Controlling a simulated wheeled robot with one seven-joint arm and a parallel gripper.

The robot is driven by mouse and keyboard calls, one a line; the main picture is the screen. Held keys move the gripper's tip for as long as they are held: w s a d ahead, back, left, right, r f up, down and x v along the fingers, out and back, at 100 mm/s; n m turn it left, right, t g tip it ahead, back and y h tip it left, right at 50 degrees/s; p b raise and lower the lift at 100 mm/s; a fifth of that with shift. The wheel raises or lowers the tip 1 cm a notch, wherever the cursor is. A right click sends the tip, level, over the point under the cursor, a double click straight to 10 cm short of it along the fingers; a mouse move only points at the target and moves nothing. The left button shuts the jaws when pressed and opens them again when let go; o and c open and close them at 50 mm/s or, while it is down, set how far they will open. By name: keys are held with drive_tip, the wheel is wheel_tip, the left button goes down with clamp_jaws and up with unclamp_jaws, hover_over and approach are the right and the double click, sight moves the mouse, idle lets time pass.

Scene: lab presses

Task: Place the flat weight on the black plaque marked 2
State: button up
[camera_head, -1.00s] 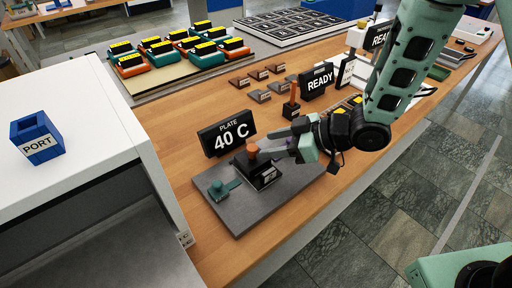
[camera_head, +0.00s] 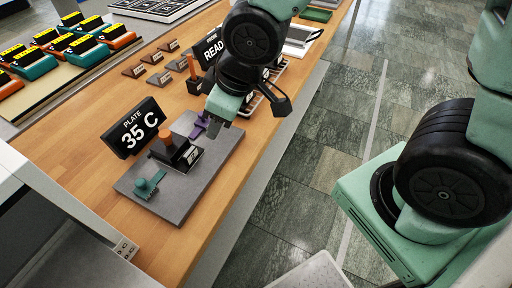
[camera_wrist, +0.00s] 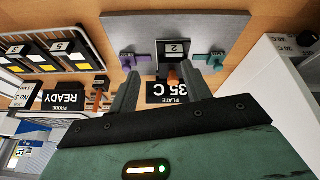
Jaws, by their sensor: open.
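A black block (camera_head: 183,150) with a white label stands on the grey plate (camera_head: 205,178), between a teal clamp-like piece (camera_head: 147,184) and a purple one (camera_head: 200,124). In the wrist view its label (camera_wrist: 174,47) reads 2. A round orange-brown knob (camera_head: 161,139) stands at its display side, and it also shows in the wrist view (camera_wrist: 172,77); I cannot tell what it is fixed to. No piece is clearly identifiable as the flat weight. My gripper (camera_head: 220,122) is open and appears empty, above the purple side of the plate. Its fingers (camera_wrist: 161,90) frame the knob in the wrist view without touching it.
A display (camera_head: 133,127) reading PLATE 35 C stands behind the plate. An upright orange handle (camera_head: 193,70) and a READY sign (camera_head: 209,50) stand beyond. Small dark tiles (camera_head: 158,79) lie nearby. A white cabinet is at left. The wooden table (camera_head: 95,165) is clear around the display.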

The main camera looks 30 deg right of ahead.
drive_tip(key=s+r+m+g+h, duration=0.1)
drive_tip(key=s+r+g, duration=0.2)
drive_tip(key=s, duration=1)
drive_tip(key=shift+s+d+r+g+h, duration=0.15)
drive_tip(key=shift+d+g+h, duration=0.1)
drive_tip(key=shift+g+h, duration=0.2)
drive_tip(key=shift+m, duration=0.3)
